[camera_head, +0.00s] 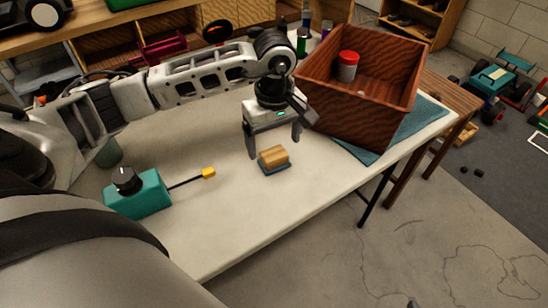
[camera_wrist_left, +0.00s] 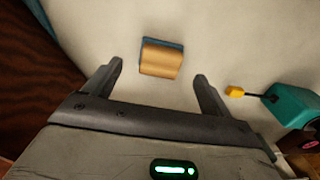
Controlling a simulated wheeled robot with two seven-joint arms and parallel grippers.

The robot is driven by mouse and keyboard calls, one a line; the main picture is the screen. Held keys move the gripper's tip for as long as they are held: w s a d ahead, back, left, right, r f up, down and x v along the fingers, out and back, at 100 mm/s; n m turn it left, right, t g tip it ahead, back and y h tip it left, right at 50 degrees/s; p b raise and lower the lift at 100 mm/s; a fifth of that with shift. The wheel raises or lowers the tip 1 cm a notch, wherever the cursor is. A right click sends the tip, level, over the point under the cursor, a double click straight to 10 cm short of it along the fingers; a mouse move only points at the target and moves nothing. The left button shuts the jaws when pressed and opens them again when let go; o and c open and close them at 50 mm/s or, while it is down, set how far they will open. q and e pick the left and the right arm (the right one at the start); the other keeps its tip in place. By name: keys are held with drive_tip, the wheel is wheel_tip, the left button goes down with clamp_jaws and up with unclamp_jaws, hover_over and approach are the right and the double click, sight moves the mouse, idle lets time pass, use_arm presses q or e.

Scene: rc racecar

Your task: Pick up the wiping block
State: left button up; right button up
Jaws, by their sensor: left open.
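The wiping block (camera_head: 274,156) is a small tan wooden block with a blue-grey layer under it. It rests on the pale table (camera_head: 262,208), to the front of the wooden crate. It also shows in the left wrist view (camera_wrist_left: 161,59), just beyond the fingertips and between their lines. My left gripper (camera_head: 273,148) is open and empty, above and close to the block; its fingers show apart in the left wrist view (camera_wrist_left: 158,71). I cannot tell the exact height between fingertips and block. My right gripper does not show.
A brown wooden crate (camera_head: 365,120) holding a red-and-white can (camera_head: 347,66) stands on a blue cloth (camera_head: 425,118) at right. A teal box (camera_head: 138,195) with a black knob and a yellow-tipped lead (camera_head: 208,173) lies at left. The table's front middle is clear.

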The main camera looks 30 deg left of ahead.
sight(274, 153)
use_arm(q)
wheel_tip(274, 153, down, 5)
drive_tip(key=shift+r, duration=0.1)
drive_tip(key=c, duration=1.1)
